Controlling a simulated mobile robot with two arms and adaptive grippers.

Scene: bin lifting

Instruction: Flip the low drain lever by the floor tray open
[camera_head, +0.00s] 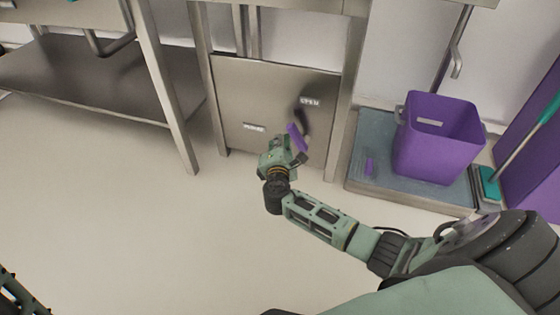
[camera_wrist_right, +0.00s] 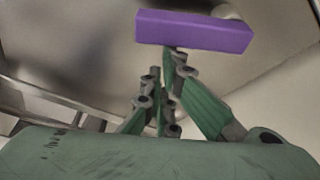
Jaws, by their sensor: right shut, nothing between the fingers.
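The drain lever's purple handle (camera_head: 297,137) is at the lower right of a steel panel (camera_head: 240,85). It slants steeply, below a label reading OPEN (camera_head: 310,101). A dark curved shape, lever arm or shadow, runs between handle and label. A second label (camera_head: 253,127), too small to read, is to the left. My right gripper (camera_head: 294,155) is shut and empty, just below the handle. In the right wrist view, the closed fingertips (camera_wrist_right: 170,55) meet the lower edge of the purple handle (camera_wrist_right: 195,32); I cannot tell if they touch. My left gripper is not in view.
A steel table leg (camera_head: 165,90) stands left of the panel. The floor in front is clear.

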